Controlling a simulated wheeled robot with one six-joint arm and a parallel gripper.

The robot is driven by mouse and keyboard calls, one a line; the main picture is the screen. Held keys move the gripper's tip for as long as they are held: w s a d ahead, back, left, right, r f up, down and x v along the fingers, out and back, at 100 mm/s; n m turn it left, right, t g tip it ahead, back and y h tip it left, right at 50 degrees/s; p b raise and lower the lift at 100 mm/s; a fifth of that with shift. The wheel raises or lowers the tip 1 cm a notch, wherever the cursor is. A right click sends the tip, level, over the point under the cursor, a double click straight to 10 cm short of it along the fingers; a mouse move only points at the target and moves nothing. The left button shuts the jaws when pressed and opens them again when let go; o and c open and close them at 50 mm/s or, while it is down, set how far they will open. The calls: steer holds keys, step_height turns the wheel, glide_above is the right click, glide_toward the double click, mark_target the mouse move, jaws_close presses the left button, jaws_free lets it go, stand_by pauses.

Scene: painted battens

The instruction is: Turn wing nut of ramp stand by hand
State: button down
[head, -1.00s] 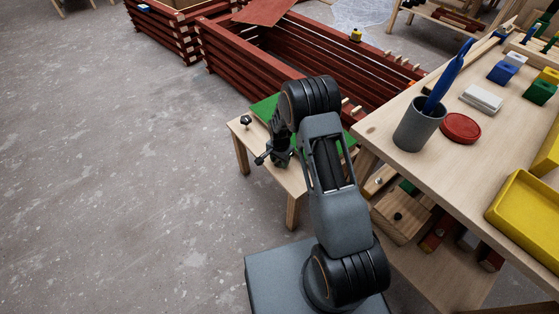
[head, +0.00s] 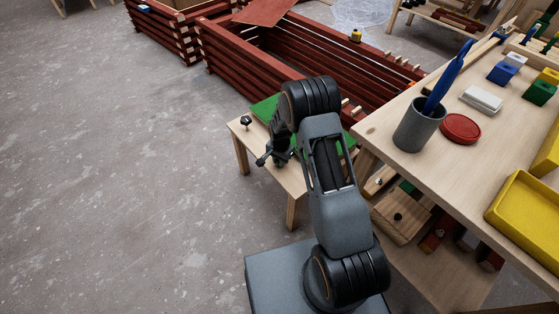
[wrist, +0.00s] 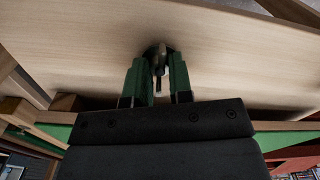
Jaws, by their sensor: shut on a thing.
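In the wrist view, a small grey metal wing nut (wrist: 158,66) stands at a pale wooden board of the ramp stand (wrist: 90,50). My gripper (wrist: 158,78) has its two green-padded fingers on either side of the wing nut, shut on it. The lower part of the nut is partly hidden between the fingers. In the head view, the end of my arm reaches down over a low wooden stand (head: 292,182) with a green top. My arm hides most of the stand there, and the wing nut cannot be made out.
A black knob (head: 246,121) is on the stand's left part. A workbench (head: 385,125) stands close at right, with a grey cup (head: 418,126), a red lid (head: 460,128) and a yellow tray (head: 525,215). Red batten boxes (head: 300,50) lie behind. The floor at left is clear.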

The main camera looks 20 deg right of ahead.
steer(key=n, duration=0.6)
steer(key=shift+n+p, duration=0.3)
steer(key=shift+n, duration=0.1)
steer(key=n, duration=0.3)
steer(key=shift+n, duration=0.3)
steer(key=n, duration=0.3)
steer(key=shift+n, duration=0.4)
steer(key=n, duration=0.4)
steer(key=shift+p, duration=0.3)
steer(key=shift+n, duration=2.4)
steer(key=c, duration=1)
jaws_free()
